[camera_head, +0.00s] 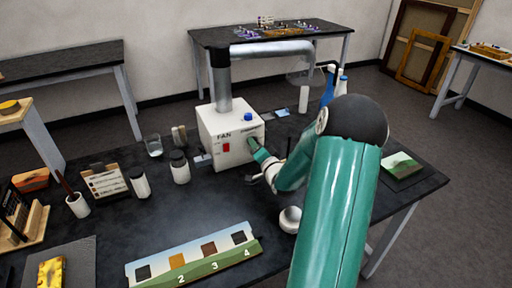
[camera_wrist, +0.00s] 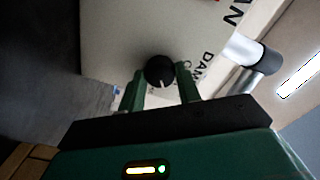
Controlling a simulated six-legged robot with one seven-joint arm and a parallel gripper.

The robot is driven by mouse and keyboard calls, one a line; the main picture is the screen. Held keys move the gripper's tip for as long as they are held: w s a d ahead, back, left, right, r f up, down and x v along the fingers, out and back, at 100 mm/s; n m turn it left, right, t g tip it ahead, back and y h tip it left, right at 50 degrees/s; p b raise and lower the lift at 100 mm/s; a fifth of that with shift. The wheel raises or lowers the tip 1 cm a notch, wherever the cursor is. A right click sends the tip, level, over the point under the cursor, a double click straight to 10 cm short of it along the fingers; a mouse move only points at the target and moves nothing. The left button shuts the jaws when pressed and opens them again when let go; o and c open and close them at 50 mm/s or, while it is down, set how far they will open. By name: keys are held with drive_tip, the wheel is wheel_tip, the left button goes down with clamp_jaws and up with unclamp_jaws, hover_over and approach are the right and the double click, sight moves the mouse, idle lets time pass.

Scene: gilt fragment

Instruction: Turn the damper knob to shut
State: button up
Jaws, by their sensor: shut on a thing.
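The damper knob (camera_wrist: 159,71) is a round black knob with a short white pointer mark, on the white fan box (camera_head: 212,127). In the wrist view the mark points toward the lower edge of the picture. The lettering beside the knob is partly cut off by my gripper. My gripper (camera_wrist: 160,82) has one green finger on each side of the knob and is shut on it. In the head view my gripper (camera_head: 256,148) reaches the right side of the box, and the knob is hidden there.
The box carries a red switch (camera_head: 226,147), a blue knob (camera_head: 248,117) and a silver duct (camera_head: 222,90) on top. Jars (camera_head: 180,168), a glass (camera_head: 153,147) and a numbered sample board (camera_head: 195,257) stand on the black table. Bottles (camera_head: 328,90) stand behind my arm.

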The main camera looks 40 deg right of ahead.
drive_tip(key=m, duration=0.6)
drive_tip(key=shift+m, duration=0.3)
drive_tip(key=shift+a, duration=0.1)
idle(0.3)
drive_tip(key=o, duration=1)
drive_tip(key=shift+w, duration=0.1)
drive_tip(key=v, duration=1.4)
drive_tip(key=shift+r, duration=0.1)
drive_tip(key=shift+w, duration=0.1)
